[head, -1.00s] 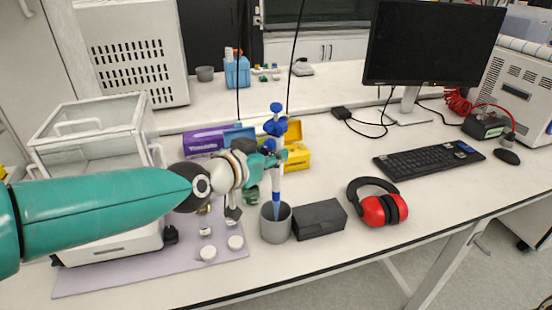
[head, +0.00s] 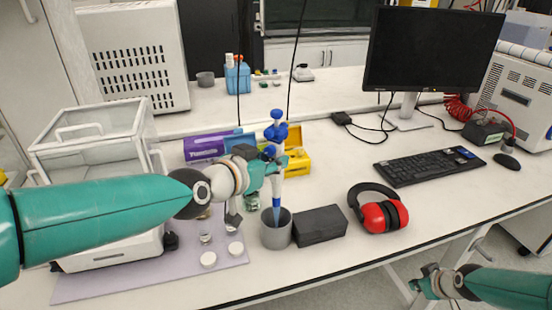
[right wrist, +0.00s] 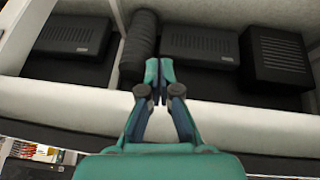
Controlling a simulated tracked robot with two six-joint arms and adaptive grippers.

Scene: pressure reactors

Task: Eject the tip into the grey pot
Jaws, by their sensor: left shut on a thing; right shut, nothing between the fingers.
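My left gripper (head: 272,178) is shut on a blue and white pipette (head: 276,191), which stands about upright. A blue tip (head: 276,211) is on its lower end. The tip reaches into the mouth of the grey pot (head: 276,237), and the pot's front wall hides anything lower. The pot stands on the bench beside a dark box. My right gripper (head: 424,284) is at the lower right of the head view, far from the pot. In the right wrist view my right gripper (right wrist: 155,80) is shut and empty.
The dark box (head: 320,226) and red ear defenders (head: 384,213) are right of the pot. White-topped jars (head: 208,259) stand on a lilac mat (head: 110,287) to its left. Yellow (head: 297,160) and purple (head: 205,147) boxes are behind. Several black boxes (right wrist: 198,43) show in the right wrist view.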

